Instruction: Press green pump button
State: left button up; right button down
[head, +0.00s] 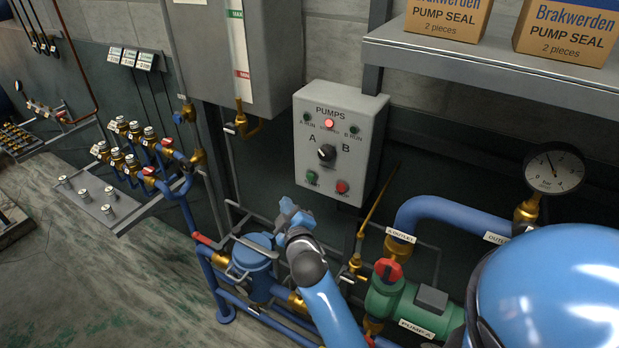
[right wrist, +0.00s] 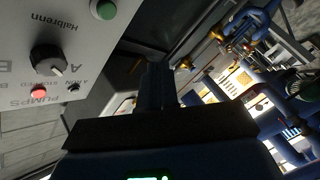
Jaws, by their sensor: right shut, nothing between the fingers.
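The grey pump control box (head: 361,133) hangs on the wall in the middle of the head view. Its green button (head: 312,177) is at the lower left of the panel, beside a red button (head: 342,186). The green button also shows at the top of the right wrist view (right wrist: 104,9). My right gripper (head: 291,210) is shut and empty, below and slightly left of the green button, apart from it. In the right wrist view its closed fingers (right wrist: 157,88) extend beside the panel. My left gripper is not in view.
A black selector knob (head: 326,153) and a lit red lamp (head: 328,124) are above the buttons. A shelf (head: 480,66) with boxes juts out at upper right. Blue pipes (head: 446,210), a green pump (head: 402,303) and a blue canister (head: 254,262) crowd the space below.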

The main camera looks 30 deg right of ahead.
aim_at(311, 176)
jog(key=w+d+p, duration=0.3)
jog(key=w+d, duration=0.1)
jog(key=d, duration=0.3)
jog(key=shift+w+d, duration=0.2)
jog(key=shift+d, duration=0.05)
jog(key=shift+d, duration=0.1)
dwell(2.1)
jog(key=shift+w+d, duration=0.2)
jog(key=shift+d, duration=0.1)
jog(key=shift+w+d, duration=0.25)
jog(key=shift+d, duration=0.15)
dwell(1.0)
jog(key=shift+s+a, duration=0.1)
jog(key=shift+a, duration=0.05)
jog(key=shift+s+a+p, duration=0.35)
jog(key=shift+s+a, duration=0.05)
jog(key=shift+a, duration=0.25)
